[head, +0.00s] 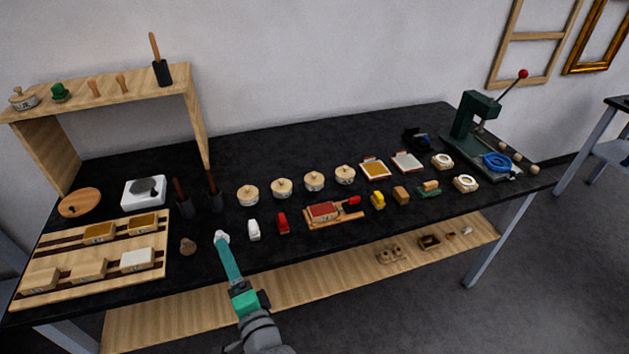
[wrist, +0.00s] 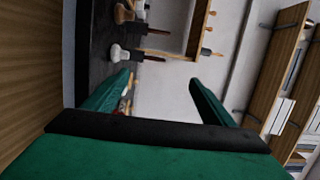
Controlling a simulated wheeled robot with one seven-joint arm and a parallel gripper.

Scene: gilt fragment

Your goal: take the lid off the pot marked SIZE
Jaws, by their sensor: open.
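Four similar round lidded pots stand in a row at the middle of the black bench: a first pot (head: 248,196), a second pot (head: 281,189), a third pot (head: 314,182) and a fourth pot (head: 345,176). Each has a pale lid with a small knob, and the lids are on. My gripper (head: 224,247) is at the bench's front edge, left of and nearer than the row. In the wrist view my gripper (wrist: 160,78) is open and empty.
A small white object (head: 222,237) lies by my fingertips. Brushes in dark holders (head: 214,192) stand left of the pots. A green press (head: 470,118) stands at right.

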